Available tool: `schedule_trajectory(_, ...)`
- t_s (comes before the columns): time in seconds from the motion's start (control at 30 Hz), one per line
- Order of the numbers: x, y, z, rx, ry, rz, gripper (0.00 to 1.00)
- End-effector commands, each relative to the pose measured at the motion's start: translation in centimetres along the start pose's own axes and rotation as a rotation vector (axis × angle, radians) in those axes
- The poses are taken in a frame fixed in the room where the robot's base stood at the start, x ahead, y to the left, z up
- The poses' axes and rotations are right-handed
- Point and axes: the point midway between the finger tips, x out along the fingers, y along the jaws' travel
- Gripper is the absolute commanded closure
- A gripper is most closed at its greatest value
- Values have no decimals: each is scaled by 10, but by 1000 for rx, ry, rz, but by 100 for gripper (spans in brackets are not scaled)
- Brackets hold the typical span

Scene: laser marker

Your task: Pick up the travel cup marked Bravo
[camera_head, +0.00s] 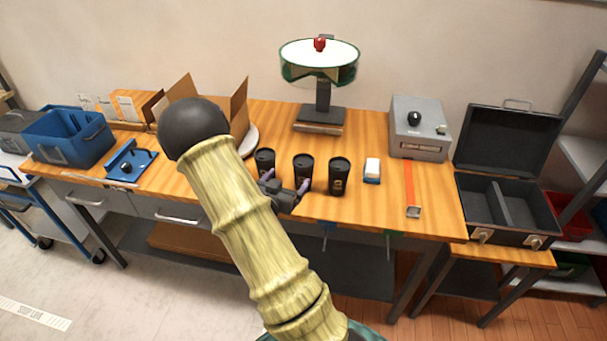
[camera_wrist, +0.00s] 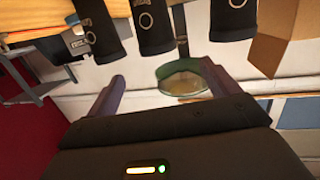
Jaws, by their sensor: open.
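Three black lidded travel cups stand upright in a row on the wooden workbench: a left cup (camera_head: 265,160), a middle cup (camera_head: 303,168) and a right cup (camera_head: 339,177). Small pale marks show on them, but I cannot read which says Bravo. My gripper (camera_head: 286,181) is open and empty at the bench's front edge, in front of the left and middle cups. In the wrist view, which looks upside down, the middle cup (camera_wrist: 156,28) lies beyond the gap between the fingers (camera_wrist: 161,77). The other cups flank it, apart from the fingers.
The workbench (camera_head: 440,215) also bears a white card holder (camera_head: 372,170) right of the cups, a grey marker box (camera_head: 420,125), a round-topped stand (camera_head: 320,85) behind and an open cardboard box (camera_head: 240,105) at left. An open black case (camera_head: 505,200) stands at right.

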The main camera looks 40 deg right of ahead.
Motion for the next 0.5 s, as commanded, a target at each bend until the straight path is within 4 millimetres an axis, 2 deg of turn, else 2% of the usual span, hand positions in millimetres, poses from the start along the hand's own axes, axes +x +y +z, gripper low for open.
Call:
schedule_trajectory(0.3, 57, 1, -2, -2, -1, 2, 12)
schedule_trajectory(0.5, 80, 0, -1, -1, -1, 0, 12)
